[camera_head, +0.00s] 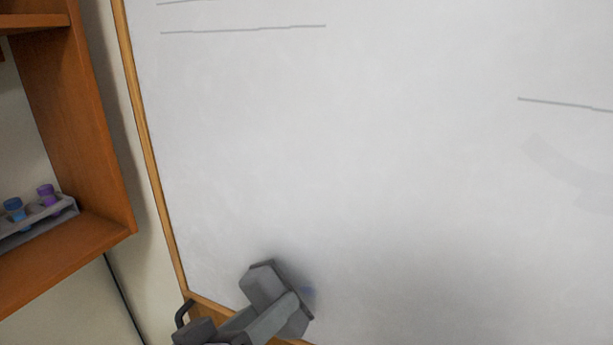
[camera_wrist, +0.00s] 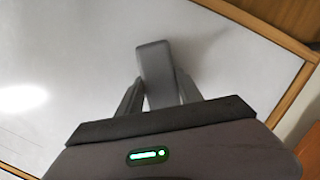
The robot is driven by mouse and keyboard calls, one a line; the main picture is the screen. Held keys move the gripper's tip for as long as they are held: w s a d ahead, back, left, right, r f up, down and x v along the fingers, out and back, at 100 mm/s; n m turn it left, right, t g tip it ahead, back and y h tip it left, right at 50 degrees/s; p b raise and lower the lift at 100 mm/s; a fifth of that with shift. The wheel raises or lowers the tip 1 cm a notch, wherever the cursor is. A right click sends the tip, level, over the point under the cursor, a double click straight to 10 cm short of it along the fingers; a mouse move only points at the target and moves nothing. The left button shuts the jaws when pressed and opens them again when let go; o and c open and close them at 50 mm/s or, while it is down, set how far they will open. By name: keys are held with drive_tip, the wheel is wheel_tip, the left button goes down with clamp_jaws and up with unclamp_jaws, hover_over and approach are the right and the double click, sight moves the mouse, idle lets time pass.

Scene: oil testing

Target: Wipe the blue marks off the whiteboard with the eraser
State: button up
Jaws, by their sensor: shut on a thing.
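The whiteboard (camera_head: 400,190) fills most of the head view and has a wooden frame. The grey eraser (camera_head: 264,284) is against or very close to the board near its lower left corner. My gripper (camera_head: 283,311) is shut on the eraser. The wrist view also shows the eraser (camera_wrist: 155,75) between the two fingers of my gripper (camera_wrist: 160,92), in front of the board.
Thin grey lines (camera_head: 243,29) run across the upper left of the board, and another grey line (camera_head: 566,104) is at the right. A wooden shelf (camera_head: 100,150) stands left of the board and holds a rack (camera_head: 40,222) with blue and purple capped tubes. The board's middle is free of objects.

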drive_tip(key=shift+w+d+b, duration=0.2)
drive_tip(key=shift+w, duration=0.3)
drive_tip(key=shift+w+d+b, duration=0.15)
drive_tip(key=shift+w+d, duration=0.05)
drive_tip(key=shift+w, duration=0.3)
drive_tip(key=shift+s+d+b, duration=0.15)
drive_tip(key=shift+s+d, duration=0.1)
drive_tip(key=shift+d, duration=0.35)
drive_tip(key=shift+s+d+b, duration=0.15)
drive_tip(key=shift+s+d, duration=0.15)
drive_tip(key=shift+d, duration=0.35)
drive_tip(key=shift+s+d+b, duration=0.15)
drive_tip(key=shift+s+d, duration=0.1)
drive_tip(key=shift+d, duration=0.35)
drive_tip(key=shift+w+a, duration=0.3)
drive_tip(key=shift+a, duration=0.3)
drive_tip(key=shift+w+a, duration=0.25)
drive_tip(key=shift+a, duration=0.4)
drive_tip(key=shift+w+a, duration=0.3)
drive_tip(key=shift+a, duration=0.3)
drive_tip(key=v, duration=0.2)
drive_tip(key=p+v, duration=0.1)
drive_tip(key=f+v, duration=0.1)
drive_tip(key=v, duration=0.1)
drive_tip(key=shift+s+d+p, duration=0.15)
drive_tip(key=shift+s+p, duration=0.2)
drive_tip(key=shift+s, duration=0.25)
